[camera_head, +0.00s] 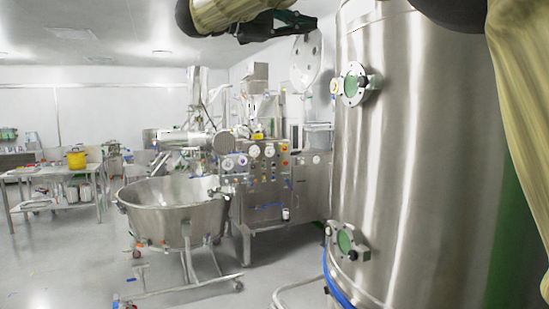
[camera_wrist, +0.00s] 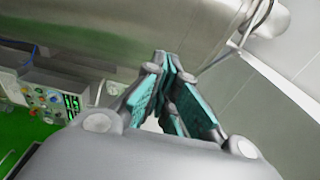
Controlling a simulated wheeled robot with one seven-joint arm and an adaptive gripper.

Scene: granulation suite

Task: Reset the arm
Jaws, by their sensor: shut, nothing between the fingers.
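My arm comes in along the top of the head view, and my gripper (camera_head: 296,20) shows dark at its end, close to the upper left side of a tall steel vessel (camera_head: 420,150). In the wrist view my gripper (camera_wrist: 172,62) has its teal-padded fingers drawn together at the tips, with nothing seen held between them. Whether the gripper touches the vessel cannot be told. Part of my arm also hangs down the right edge of the head view and hides some of the vessel.
A wide steel bowl on a wheeled stand (camera_head: 175,212) stands left of centre. Behind it is a machine with gauges and buttons (camera_head: 265,180). A steel table (camera_head: 60,172) with a yellow bucket (camera_head: 76,160) is at far left. The floor (camera_head: 60,265) at lower left is mostly clear.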

